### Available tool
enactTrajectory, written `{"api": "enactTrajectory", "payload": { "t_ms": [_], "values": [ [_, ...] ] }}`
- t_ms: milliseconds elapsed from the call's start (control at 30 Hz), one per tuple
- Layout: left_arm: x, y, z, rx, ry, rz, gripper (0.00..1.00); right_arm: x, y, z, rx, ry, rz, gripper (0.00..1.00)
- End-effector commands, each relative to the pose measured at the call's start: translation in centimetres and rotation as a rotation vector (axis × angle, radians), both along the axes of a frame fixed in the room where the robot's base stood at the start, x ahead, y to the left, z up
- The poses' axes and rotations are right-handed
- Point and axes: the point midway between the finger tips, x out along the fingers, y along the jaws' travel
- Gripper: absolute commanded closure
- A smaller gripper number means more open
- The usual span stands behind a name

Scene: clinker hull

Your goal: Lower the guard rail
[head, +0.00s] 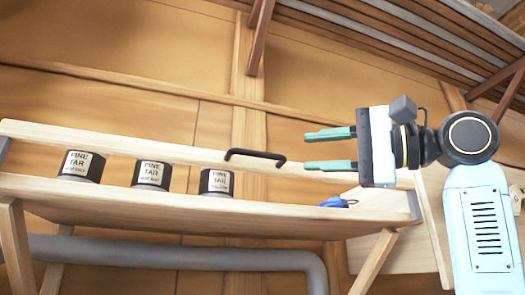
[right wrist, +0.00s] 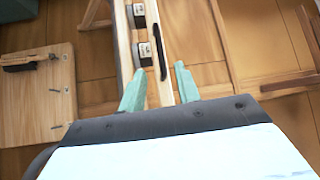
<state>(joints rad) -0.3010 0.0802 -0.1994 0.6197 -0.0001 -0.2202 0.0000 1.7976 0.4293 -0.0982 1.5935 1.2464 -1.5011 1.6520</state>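The guard rail (head: 120,141) is a pale wooden bar that runs along the shelf, above its board and level with or over the tops of the cans. A black handle (head: 255,157) is fixed on it, right of its middle; the handle also shows in the right wrist view (right wrist: 160,46), ahead of the fingers. My right gripper (head: 330,150) is open and empty, with its green fingers pointing left toward the handle, a short way to its right and apart from it. In the right wrist view its two fingertips (right wrist: 160,74) are spread. My left gripper is not in view.
Three dark cans labelled pine tar (head: 82,166) (head: 152,175) (head: 217,182) stand on the wooden shelf (head: 120,203). A small blue item (head: 336,202) lies at its right end. A grey pipe (head: 180,257) runs below. A wooden board (right wrist: 38,95) shows left in the wrist view.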

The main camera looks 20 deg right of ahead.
Motion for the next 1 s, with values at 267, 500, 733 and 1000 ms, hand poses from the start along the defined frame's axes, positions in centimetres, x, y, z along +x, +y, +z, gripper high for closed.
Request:
{"api": "enactTrajectory", "payload": {
  "t_ms": [267, 500, 733, 1000],
  "values": [
    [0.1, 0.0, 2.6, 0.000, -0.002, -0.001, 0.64, 4.1, 4.5, 1.1, -0.001, 0.003, 0.003, 0.67],
    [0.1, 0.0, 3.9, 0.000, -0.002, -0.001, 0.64, 6.4, 7.0, 1.5, -0.001, 0.001, 0.001, 0.67],
    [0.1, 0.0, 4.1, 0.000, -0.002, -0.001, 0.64, 7.1, 7.7, 1.5, -0.001, -0.001, 0.000, 0.67],
    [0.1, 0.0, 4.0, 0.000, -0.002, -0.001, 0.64, 7.1, 7.7, 1.4, 0.000, -0.001, -0.001, 0.77]
  ]
}}
